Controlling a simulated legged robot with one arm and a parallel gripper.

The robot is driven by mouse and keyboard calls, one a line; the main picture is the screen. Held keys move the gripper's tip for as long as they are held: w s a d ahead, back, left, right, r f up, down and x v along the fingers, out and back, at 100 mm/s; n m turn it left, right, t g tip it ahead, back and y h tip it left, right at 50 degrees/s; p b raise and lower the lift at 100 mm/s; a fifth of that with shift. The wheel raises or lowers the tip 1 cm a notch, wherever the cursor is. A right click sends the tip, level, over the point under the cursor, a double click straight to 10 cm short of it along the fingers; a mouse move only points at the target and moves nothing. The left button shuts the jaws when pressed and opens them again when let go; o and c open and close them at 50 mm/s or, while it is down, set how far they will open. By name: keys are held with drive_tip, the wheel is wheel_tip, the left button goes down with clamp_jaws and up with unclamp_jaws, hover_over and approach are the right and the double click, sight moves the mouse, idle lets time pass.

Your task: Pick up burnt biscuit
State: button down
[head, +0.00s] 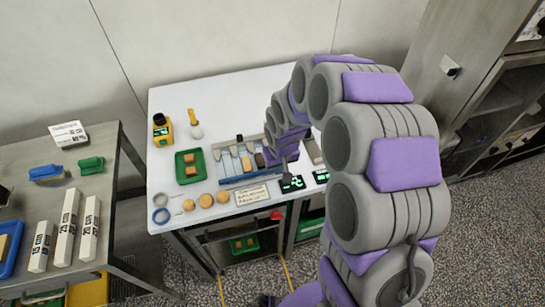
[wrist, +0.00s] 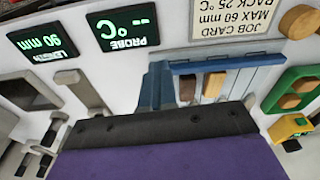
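A dark brown biscuit (head: 259,160), the darkest in the row, sits in the right part of a blue-edged slotted rack (head: 250,178) on the white table. In the wrist view the dark biscuit (wrist: 187,90) lies between a blue end piece (wrist: 157,86) and a tan biscuit (wrist: 213,87). My gripper (head: 285,158) is just right of the dark biscuit in the head view, at the rack's right end. In the wrist view its dark body (wrist: 155,125) covers the near ends of the slots. Its fingers cannot be made out, and nothing is clearly held.
Two displays (head: 291,184) and a job card (head: 252,195) stand along the front edge. A green tray (head: 181,174) with biscuits, round biscuits (head: 205,201) and a yellow device (head: 162,132) are left. Grey tools (wrist: 75,80) lie beside the rack in the wrist view.

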drive_tip(key=s+d+p, duration=0.1)
drive_tip(key=s+d, duration=0.3)
drive_tip(key=s, duration=0.2)
drive_tip(key=shift+s+d+r, duration=0.15)
drive_tip(key=shift+s+r, duration=0.15)
drive_tip(key=shift+r, duration=0.1)
drive_tip(key=c, duration=1.8)
unclamp_jaws()
drive_tip(key=o, duration=1.4)
